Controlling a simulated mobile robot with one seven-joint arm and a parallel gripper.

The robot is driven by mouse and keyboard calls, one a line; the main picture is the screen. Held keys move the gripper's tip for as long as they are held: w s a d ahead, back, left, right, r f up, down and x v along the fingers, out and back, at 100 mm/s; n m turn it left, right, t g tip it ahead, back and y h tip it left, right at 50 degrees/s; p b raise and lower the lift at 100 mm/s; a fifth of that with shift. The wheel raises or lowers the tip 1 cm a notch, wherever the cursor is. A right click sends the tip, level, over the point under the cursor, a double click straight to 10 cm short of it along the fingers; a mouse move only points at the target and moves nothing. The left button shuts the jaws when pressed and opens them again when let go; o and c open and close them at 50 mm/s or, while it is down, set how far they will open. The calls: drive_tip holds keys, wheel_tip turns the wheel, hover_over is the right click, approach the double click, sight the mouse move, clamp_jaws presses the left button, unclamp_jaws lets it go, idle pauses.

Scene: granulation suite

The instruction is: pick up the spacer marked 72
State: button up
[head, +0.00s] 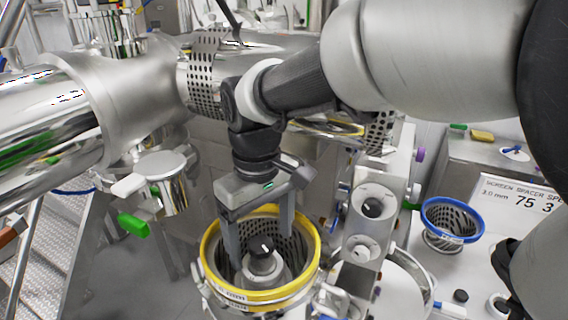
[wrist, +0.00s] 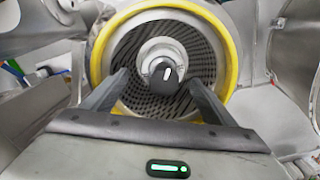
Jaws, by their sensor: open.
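No number 72 is readable in either view, so I cannot tell which thing is the spacer. My gripper (head: 259,232) is open, pointing down into the yellow-rimmed perforated screen (head: 308,274). Its fingers stand apart on either side of a black knob (head: 262,250) on a pale round hub inside the screen. In the wrist view the open gripper (wrist: 159,80) has the black knob (wrist: 164,76) between its fingertips, with the yellow-rimmed screen (wrist: 232,60) around them. I see no clear contact with the knob.
At right, a blue-rimmed screen (head: 452,220) stands on a pale bench. A sign (head: 515,198) reads "screen spacer" with 3.0 mm and 75. A steel housing (head: 372,207) with dark knobs stands close right of the screen. A large steel cylinder (head: 50,120) fills the left.

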sight(253, 279)
drive_tip(key=f, duration=0.4)
drive_tip(key=shift+s+f, duration=0.15)
drive_tip(key=shift+s, duration=0.1)
drive_tip(key=c, duration=1.2)
